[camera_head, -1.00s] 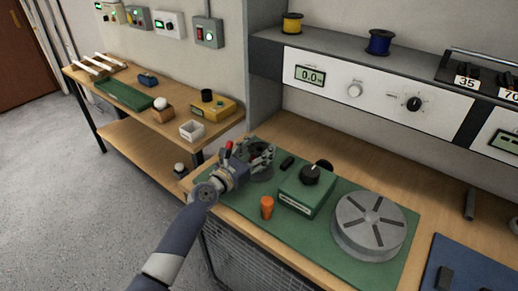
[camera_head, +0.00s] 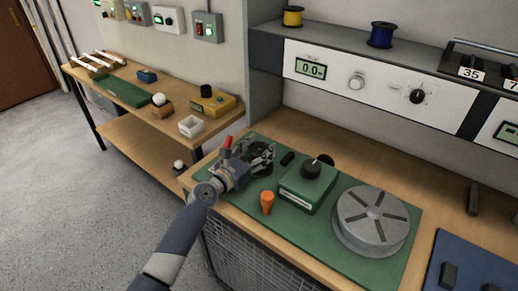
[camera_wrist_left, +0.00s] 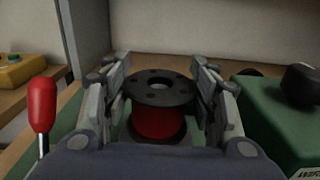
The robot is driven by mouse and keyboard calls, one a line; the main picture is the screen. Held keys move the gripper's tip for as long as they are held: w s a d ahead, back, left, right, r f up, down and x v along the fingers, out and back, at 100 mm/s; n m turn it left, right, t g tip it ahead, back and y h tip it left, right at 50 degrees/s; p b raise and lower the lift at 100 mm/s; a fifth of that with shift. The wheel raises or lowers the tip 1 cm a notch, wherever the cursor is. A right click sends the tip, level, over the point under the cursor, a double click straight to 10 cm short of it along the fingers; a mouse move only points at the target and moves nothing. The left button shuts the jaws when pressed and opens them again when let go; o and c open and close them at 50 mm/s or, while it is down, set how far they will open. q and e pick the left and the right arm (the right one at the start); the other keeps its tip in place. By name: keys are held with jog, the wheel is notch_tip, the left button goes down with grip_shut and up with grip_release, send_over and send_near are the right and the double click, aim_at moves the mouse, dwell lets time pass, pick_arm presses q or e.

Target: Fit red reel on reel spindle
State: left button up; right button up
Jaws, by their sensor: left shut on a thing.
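The red reel (camera_wrist_left: 158,122) has a red core and a dark top flange with holes. In the left wrist view it is upright between the fingers. My left gripper (camera_head: 262,157) is shut on it, over the left end of the green mat (camera_head: 228,190). In the head view the fingers mostly hide the reel, and I cannot tell whether it touches the mat. I cannot make out the reel spindle for certain. My right gripper is not in view.
Right of the gripper stand a green box with a black knob (camera_head: 308,187), an orange peg (camera_head: 267,202) and a large grey slotted disc (camera_head: 371,221). A red-handled lever (camera_wrist_left: 42,112) rises left of the fingers. Yellow (camera_head: 293,17) and blue (camera_head: 382,35) reels sit on the shelf above.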

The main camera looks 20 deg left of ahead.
pick_arm(q)
jog(key=shift+f+b, duration=0.8)
jog(key=shift+f, duration=0.1)
jog(key=shift+r, duration=0.1)
jog(key=o, duration=1.5)
notch_tip(320, 180, up, 5)
jog(key=p, duration=0.5)
jog(key=shift+s, duration=0.1)
